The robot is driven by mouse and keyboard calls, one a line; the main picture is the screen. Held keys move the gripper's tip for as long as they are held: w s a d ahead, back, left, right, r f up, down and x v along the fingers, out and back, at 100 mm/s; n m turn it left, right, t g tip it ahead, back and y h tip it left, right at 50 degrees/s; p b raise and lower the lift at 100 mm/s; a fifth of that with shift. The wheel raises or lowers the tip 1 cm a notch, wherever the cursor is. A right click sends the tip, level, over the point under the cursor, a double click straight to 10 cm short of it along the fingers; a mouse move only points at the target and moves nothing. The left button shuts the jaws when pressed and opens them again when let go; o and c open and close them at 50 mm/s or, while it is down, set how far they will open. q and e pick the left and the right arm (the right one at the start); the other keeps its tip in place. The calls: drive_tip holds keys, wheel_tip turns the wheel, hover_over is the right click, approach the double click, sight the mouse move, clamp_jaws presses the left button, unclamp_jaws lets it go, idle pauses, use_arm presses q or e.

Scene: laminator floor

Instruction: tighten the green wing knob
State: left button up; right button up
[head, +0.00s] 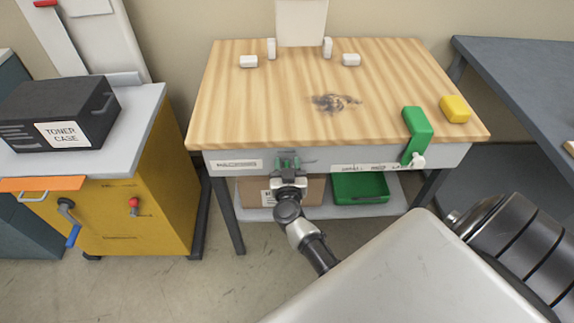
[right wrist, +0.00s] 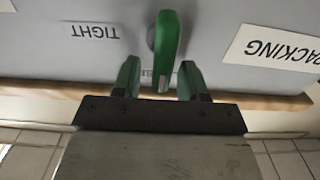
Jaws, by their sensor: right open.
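The green wing knob (right wrist: 166,45) sits on the grey front apron of the wooden-topped bench. In the right wrist view its wing points roughly up and down in the picture. My right gripper (right wrist: 159,78) is open, with its two green fingertips on either side of the knob's lower end. A gap shows on the left of the knob; the right fingertip is very close, and I cannot tell whether it touches. In the head view my right gripper (head: 288,170) is at the apron and largely covers the knob. An upside-down label reading TIGHT (right wrist: 92,32) is beside the knob. My left gripper is not in view.
A PACKING label (head: 236,164) is left of my gripper on the apron. A green clamp-like piece (head: 417,125) hangs over the bench edge at right, near a yellow block (head: 455,109). A box (head: 250,190) and green tray (head: 345,187) are on the shelf below.

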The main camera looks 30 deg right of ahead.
clamp_jaws()
drive_tip(key=m, duration=0.3)
drive_tip(key=shift+s+d+p, duration=0.2)
drive_tip(key=shift+d+p, duration=0.1)
drive_tip(key=shift+p, duration=0.1)
drive_tip(key=m, duration=0.3)
drive_tip(key=shift+s+d+f+m, duration=0.2)
drive_tip(key=shift+d+f+m, duration=0.1)
drive_tip(key=m+b, duration=0.1)
drive_tip(key=m, duration=0.2)
drive_tip(key=f+m+b, duration=0.1)
drive_tip(key=m, duration=0.3)
drive_tip(key=d+f+m+b, duration=0.1)
drive_tip(key=m+b, duration=0.1)
drive_tip(key=m, duration=0.2)
drive_tip(key=shift+s+f, duration=0.2)
drive_tip(key=shift+s, duration=0.15)
